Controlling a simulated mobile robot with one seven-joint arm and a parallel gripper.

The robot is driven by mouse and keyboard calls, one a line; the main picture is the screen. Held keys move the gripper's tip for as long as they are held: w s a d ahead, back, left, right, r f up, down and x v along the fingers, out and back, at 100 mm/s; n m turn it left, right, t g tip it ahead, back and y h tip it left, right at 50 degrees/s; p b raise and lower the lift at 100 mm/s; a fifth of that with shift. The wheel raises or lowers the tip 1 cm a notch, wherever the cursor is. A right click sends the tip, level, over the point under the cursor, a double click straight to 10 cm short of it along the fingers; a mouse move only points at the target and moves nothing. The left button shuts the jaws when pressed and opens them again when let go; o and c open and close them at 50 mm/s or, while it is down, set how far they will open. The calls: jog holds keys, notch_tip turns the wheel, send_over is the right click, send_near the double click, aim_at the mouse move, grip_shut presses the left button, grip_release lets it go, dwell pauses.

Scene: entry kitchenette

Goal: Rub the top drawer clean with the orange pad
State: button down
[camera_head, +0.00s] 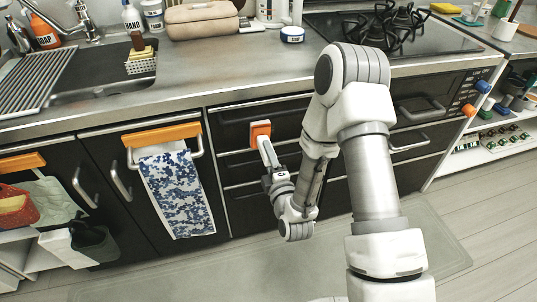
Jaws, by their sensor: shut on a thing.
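The orange pad (261,130) is at the front of the top drawer (230,131), near the middle of its black face. My gripper (264,142) is shut on the pad and comes up to it from below. A pale side or backing shows beside the orange face of the pad. The pad looks pressed to or very close to the drawer front; I cannot tell if they touch. The right part of the top drawer is hidden behind my arm. The drawer looks closed.
More closed drawers (246,199) lie below. A blue-patterned towel (176,195) hangs on a handle to the left. The counter above holds a sink (100,80), bottles, a beige bag (202,20) and a stove (425,42). The floor mat (250,268) in front is clear.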

jog(key=shift+w+d+b, duration=0.25)
jog(key=shift+d+b, duration=0.05)
jog(key=shift+d, duration=0.65)
jog(key=shift+w+d+b, duration=0.2)
jog(key=shift+d+b, duration=0.1)
jog(key=shift+d, duration=0.6)
jog(key=shift+w, duration=0.1)
jog(key=shift+a, duration=0.1)
jog(key=shift+s+a, duration=0.25)
jog(key=shift+a, duration=0.65)
jog(key=shift+s+a, duration=0.2)
jog(key=shift+a, duration=0.7)
jog(key=p+v, duration=0.1)
jog(key=v, duration=0.6)
jog(key=shift+p, duration=0.3)
jog(key=shift+d, duration=0.15)
